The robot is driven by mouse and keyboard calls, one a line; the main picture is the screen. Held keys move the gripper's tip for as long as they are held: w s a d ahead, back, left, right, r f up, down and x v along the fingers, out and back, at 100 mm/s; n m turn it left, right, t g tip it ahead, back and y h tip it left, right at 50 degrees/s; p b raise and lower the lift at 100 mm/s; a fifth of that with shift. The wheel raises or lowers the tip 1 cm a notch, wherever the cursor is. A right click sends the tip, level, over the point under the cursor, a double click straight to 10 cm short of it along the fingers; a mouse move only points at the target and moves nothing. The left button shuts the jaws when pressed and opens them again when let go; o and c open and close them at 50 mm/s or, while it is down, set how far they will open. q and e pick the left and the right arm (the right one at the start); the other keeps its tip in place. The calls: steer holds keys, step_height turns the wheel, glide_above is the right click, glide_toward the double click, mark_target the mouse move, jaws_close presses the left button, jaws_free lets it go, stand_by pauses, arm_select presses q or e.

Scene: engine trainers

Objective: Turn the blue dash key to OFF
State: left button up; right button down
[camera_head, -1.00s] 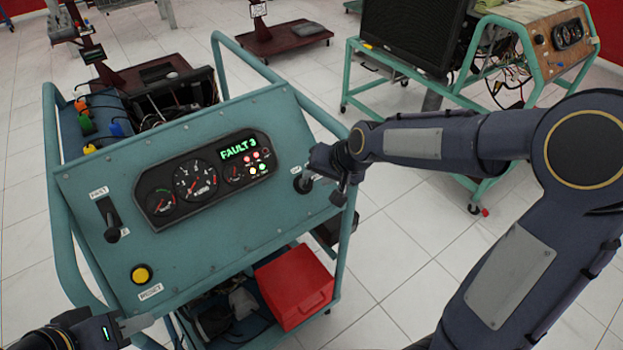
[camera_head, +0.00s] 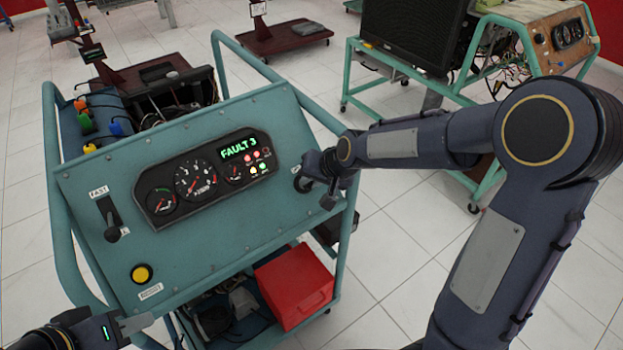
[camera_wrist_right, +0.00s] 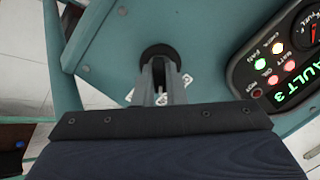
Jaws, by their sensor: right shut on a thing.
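The teal dash panel (camera_head: 215,240) tilts up on its cart and carries a black round key switch (camera_head: 299,184) near its right edge. My right gripper (camera_head: 308,180) is at that switch with its fingers pointing into it. In the right wrist view the two fingers (camera_wrist_right: 160,75) close in front of the black switch ring (camera_wrist_right: 158,52), shut on the dash key. The key itself is hidden between the fingers; I cannot see its blue colour or its angle. My left gripper (camera_head: 125,326) is at the lower left, away from the panel's controls, its jaws not clear.
The gauge cluster (camera_head: 205,178) shows green "FAULT 3" and several lit lamps. A black lever (camera_head: 111,220) and a yellow button (camera_head: 141,274) sit on the panel's left. A red box (camera_head: 292,287) is on the shelf below. Another trainer (camera_head: 415,35) stands behind to the right.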

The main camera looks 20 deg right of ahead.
steer(key=shift+n, duration=0.3)
steer(key=n, duration=0.3)
steer(key=shift+a+h+b, duration=0.1)
steer(key=shift+h+b, duration=0.25)
steer(key=shift+h, duration=0.05)
steer(key=shift+n+h+b, duration=0.4)
steer(key=shift+n+b, duration=0.6)
steer(key=shift+n, duration=1.5)
steer(key=c, duration=1.5)
jaws_free()
steer(key=shift+s+r, duration=0.1)
steer(key=shift+r, duration=0.05)
steer(key=v, duration=0.7)
steer(key=shift+s+r, duration=0.15)
steer(key=shift+r, duration=0.1)
